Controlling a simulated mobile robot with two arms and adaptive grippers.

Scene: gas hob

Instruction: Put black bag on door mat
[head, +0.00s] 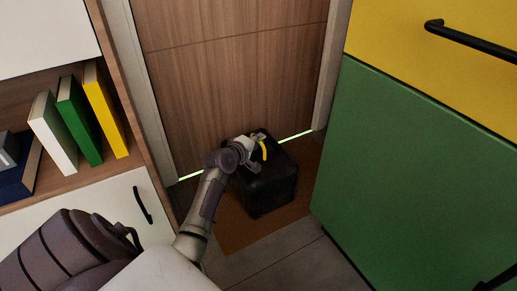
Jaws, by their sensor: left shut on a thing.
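The black bag (270,191) is a dark, boxy shape in front of the wooden door. It is over the brown door mat (242,234), and the mat shows in front of it and to its right. I cannot tell whether the bag's underside touches the mat. My left gripper (258,153) is at the top of the bag, shut on it near a small yellow part. The fingertips are partly hidden by the wrist. My right gripper is not in view.
The wooden door (235,75) stands behind the bag. A green cabinet (415,170) with a yellow drawer (440,50) bounds the right side. A shelf with books (80,120) and a white cupboard (110,215) stand at left. Grey floor tiles (290,262) are clear in front.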

